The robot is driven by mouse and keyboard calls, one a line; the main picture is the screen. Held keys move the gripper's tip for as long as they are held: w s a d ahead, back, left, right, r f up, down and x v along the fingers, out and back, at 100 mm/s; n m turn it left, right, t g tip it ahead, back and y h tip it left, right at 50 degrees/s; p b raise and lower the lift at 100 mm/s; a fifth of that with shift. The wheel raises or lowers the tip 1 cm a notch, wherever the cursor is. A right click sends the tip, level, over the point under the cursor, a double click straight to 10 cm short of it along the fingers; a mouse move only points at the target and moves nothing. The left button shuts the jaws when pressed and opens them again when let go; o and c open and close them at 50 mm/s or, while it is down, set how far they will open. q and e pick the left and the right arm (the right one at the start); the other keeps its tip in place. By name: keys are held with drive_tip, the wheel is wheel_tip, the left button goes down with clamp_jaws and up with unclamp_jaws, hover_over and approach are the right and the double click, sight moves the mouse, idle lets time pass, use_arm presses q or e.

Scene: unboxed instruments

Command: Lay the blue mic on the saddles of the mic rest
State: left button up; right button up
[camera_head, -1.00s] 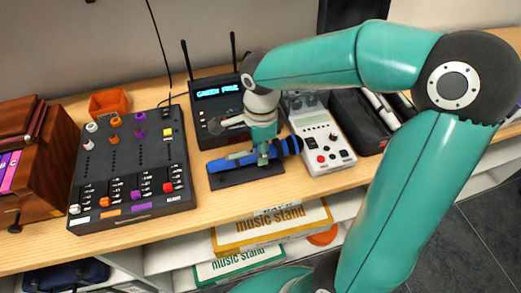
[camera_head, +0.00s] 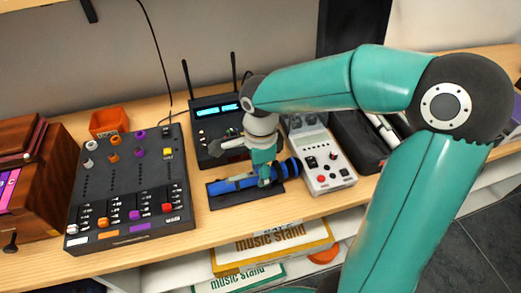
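The blue mic (camera_head: 235,185) lies lengthwise over the mic rest (camera_head: 232,202), its dark head (camera_head: 291,169) to the right. The rest shows as a flat black base; its saddles are hidden under the mic. I cannot tell whether the mic touches them. My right gripper (camera_head: 267,178) points down and is shut on the blue mic near its head. My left gripper is not in view.
A black mixer (camera_head: 128,195) stands left of the rest. A black receiver with two antennas (camera_head: 205,122) is behind it. A grey-white device (camera_head: 326,172) is close on the right. An orange bin (camera_head: 109,122) is at the back left. The shelf's front edge is near.

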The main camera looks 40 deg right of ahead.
wheel_tip(320, 180, up, 13)
drive_tip(key=shift+p, duration=0.4)
drive_tip(key=shift+s+f, duration=0.1)
idle(0.3)
